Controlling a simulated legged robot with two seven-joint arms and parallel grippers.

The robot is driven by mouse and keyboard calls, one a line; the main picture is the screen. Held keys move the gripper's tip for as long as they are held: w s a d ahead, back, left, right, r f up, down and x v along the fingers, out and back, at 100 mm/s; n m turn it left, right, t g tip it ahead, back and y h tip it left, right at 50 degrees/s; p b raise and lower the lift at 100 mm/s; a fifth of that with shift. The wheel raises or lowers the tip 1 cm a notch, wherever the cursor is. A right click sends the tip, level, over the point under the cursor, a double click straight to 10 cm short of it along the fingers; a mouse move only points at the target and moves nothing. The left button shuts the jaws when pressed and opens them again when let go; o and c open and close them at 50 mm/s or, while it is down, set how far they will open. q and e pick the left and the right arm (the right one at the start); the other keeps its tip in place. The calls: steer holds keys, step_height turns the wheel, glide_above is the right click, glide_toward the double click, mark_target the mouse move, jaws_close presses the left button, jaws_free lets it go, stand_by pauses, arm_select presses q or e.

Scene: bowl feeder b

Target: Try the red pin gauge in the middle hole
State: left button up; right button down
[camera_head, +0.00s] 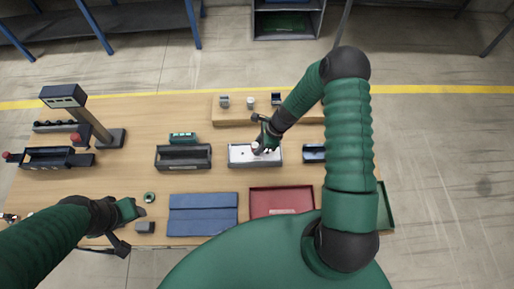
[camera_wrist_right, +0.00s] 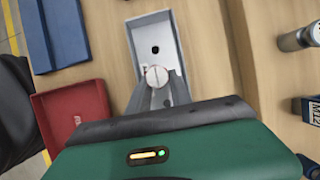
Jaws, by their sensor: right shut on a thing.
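The grey block (camera_head: 235,160), shaped like a shallow tray, lies near the table's middle; it also shows in the right wrist view (camera_wrist_right: 138,30). A dark round hole (camera_wrist_right: 155,49) is visible in it. My right gripper (camera_head: 259,147) is shut on the pin gauge, whose pale round end with a thin red line (camera_wrist_right: 157,76) shows between the fingers. The gauge is over the block, beside the visible hole; its lower end and any other holes are hidden, so I cannot tell if it is inserted. My left gripper (camera_head: 134,226) is open and empty at the front left.
A dark tray (camera_head: 183,165) stands left of the block. A blue mat (camera_head: 203,229) and a red tray (camera_head: 263,198) lie in front. A raised wooden shelf (camera_head: 235,116) with small metal parts is behind. A post with a display box (camera_head: 63,96) stands at left.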

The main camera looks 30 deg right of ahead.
steer(key=shift+r, duration=0.15)
steer(key=shift+r+p, duration=2.1)
steer(key=shift+r, duration=0.3)
steer(key=shift+f, duration=0.1)
steer(key=shift+f+b, duration=1.85)
steer(key=shift+f, duration=0.3)
steer(key=shift+f, duration=0.35)
steer(key=shift+r, duration=0.15)
